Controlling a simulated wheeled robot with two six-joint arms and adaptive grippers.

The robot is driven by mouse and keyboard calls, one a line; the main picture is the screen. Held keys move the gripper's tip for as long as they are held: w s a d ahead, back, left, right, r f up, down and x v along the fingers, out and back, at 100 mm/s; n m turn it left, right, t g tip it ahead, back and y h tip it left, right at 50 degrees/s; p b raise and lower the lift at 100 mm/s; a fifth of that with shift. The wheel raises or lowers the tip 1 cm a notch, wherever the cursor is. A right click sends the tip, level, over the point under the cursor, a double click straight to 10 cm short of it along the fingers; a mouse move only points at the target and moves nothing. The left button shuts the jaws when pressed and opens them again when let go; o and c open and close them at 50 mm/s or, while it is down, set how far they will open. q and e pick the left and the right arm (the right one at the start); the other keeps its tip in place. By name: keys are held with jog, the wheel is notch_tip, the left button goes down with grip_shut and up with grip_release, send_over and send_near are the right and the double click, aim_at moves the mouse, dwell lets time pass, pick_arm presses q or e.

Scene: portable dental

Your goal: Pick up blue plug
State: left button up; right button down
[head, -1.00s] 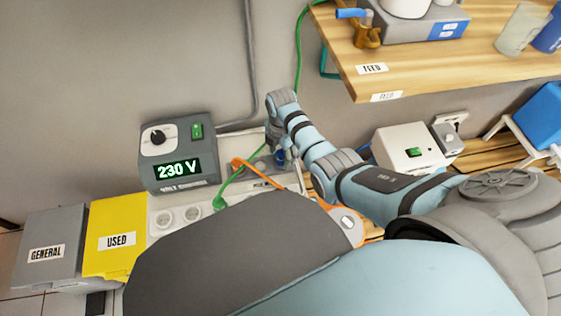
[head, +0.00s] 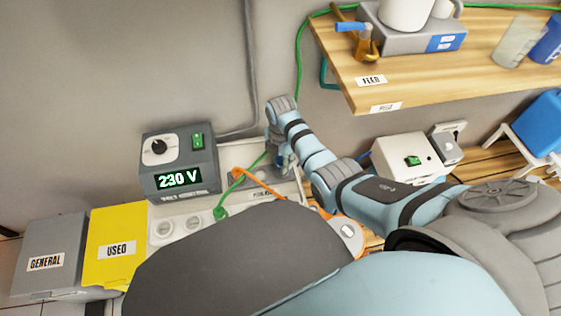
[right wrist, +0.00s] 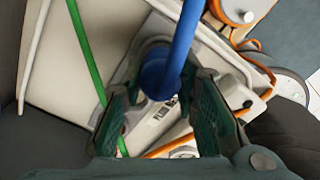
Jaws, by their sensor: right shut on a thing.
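The blue plug (right wrist: 158,76) with its thick blue cable (right wrist: 187,32) shows in the right wrist view, between the two dark green fingers. My right gripper (right wrist: 160,88) is shut on the blue plug. In the head view my right gripper (head: 279,152) hangs over the white socket strip, and a little blue of the plug (head: 290,161) shows at it. Whether the plug still touches the strip I cannot tell. My left gripper is not in view.
The white socket strip (head: 182,212) carries a green plug (head: 220,213) and an orange cable (head: 239,173). The grey 230 V box (head: 178,160) stands behind it. A wooden shelf (head: 420,72) overhangs at the right. Yellow USED (head: 115,247) and grey GENERAL (head: 48,258) bins stand left.

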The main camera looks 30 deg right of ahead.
pick_arm(q)
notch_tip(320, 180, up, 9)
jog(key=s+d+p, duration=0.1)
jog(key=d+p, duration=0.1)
jog(key=p, duration=0.6)
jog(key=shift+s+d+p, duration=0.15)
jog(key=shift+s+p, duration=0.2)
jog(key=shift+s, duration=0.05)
pick_arm(e)
notch_tip(320, 180, up, 18)
jog(key=shift+r, duration=0.25)
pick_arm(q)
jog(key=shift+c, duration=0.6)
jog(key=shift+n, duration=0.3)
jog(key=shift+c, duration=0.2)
